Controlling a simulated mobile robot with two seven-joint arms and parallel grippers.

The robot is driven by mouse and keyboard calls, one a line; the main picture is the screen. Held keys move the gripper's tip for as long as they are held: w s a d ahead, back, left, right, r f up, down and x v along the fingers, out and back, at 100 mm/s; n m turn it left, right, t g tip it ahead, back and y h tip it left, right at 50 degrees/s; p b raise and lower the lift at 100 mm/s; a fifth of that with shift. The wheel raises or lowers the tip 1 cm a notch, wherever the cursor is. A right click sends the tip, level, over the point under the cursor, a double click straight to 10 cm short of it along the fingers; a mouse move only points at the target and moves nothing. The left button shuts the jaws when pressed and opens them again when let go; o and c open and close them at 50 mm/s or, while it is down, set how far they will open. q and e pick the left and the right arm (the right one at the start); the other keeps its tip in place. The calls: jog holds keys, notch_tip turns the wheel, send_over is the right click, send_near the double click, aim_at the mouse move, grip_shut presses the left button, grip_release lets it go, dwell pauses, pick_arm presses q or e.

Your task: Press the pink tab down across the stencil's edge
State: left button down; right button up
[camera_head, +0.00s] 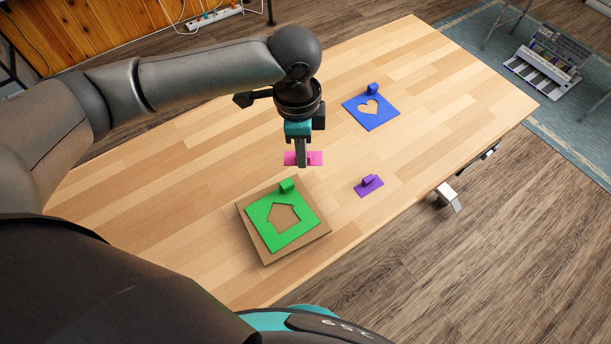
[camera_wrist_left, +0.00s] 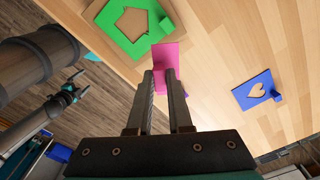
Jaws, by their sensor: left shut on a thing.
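The pink tab (camera_head: 290,158) is held flat beneath my left gripper (camera_head: 301,164), which is shut on it. In the head view it shows just beyond the green stencil (camera_head: 265,212), apart from it, and appears to be above the table. The green stencil, with a house-shaped opening and a raised green block, lies on a brown board (camera_head: 269,260). In the left wrist view the pink tab (camera_wrist_left: 166,55) shows between the fingertips, close to the green stencil (camera_wrist_left: 104,27).
A purple tab (camera_head: 370,187) lies right of the green stencil. A blue stencil (camera_head: 384,118) with a heart opening lies farther back. The wooden table (camera_head: 440,70) is clear around these pieces. A keyboard-like device (camera_head: 543,70) stands beyond the table.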

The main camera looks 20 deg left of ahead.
aim_at(305, 209)
pick_arm(q)
jog(key=s+d+f+m+p, duration=0.1)
jog(key=s+f+m+p, duration=0.2)
jog(key=f+m, duration=0.4)
jog(key=shift+d+m+p, duration=0.3)
jog(key=shift+m+p, duration=0.15)
jog(key=shift+m, duration=2.15)
jog(key=shift+r, duration=0.1)
jog(key=shift+f+b, duration=1.85)
jog(key=shift+f, duration=2)
jog(key=shift+f, duration=0.25)
